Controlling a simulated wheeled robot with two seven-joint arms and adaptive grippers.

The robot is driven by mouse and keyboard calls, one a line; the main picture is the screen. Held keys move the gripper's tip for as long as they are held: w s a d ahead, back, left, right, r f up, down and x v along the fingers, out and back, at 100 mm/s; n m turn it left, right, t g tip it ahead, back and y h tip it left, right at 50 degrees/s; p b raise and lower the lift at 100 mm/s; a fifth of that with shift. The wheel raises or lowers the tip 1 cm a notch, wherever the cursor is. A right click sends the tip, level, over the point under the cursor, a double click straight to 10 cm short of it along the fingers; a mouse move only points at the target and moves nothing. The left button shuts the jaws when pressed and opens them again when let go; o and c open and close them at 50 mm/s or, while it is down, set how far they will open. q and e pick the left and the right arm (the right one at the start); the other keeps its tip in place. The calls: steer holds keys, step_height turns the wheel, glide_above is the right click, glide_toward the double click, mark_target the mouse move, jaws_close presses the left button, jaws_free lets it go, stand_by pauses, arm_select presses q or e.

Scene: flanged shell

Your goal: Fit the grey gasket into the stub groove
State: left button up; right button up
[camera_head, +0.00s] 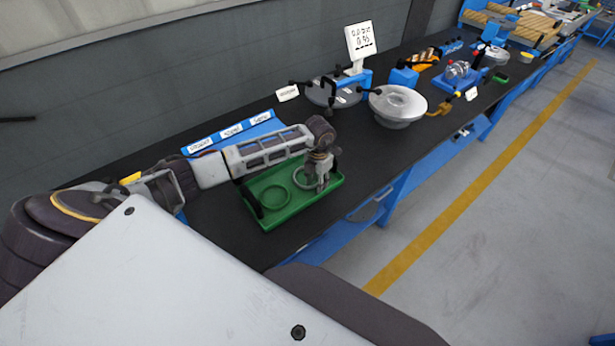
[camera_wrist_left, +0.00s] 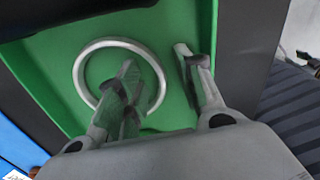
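The grey gasket is a thin ring (camera_wrist_left: 83,77) lying in the green tray (camera_wrist_left: 205,20) in the left wrist view; the head view also shows it (camera_head: 297,178), partly hidden by my gripper. My left gripper (camera_head: 320,188) points down over the tray's right part. In the wrist view its fingers (camera_wrist_left: 157,57) are apart, one over the ring's inside and one outside it, with the ring's right wall between them. Whether they touch it I cannot tell. A silver flanged shell (camera_head: 397,103) stands farther along the bench; its groove is too small to make out. My right gripper is not in view.
A green ring (camera_head: 274,197) lies in the tray's left part. A blue labelled holder (camera_head: 232,131) is behind my arm. A grey round plate (camera_head: 322,92), a sign (camera_head: 360,40) and blue fixtures stand farther back. The black bench (camera_head: 365,160) is clear between tray and shell.

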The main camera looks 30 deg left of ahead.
arm_select(q)
steer(key=shift+c, duration=0.4)
jaws_close()
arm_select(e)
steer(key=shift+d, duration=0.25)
arm_select(q)
steer(key=shift+r, duration=0.1)
step_height(320, 180, up, 18)
steer(key=b, duration=0.1)
steer(key=shift+b, duration=0.35)
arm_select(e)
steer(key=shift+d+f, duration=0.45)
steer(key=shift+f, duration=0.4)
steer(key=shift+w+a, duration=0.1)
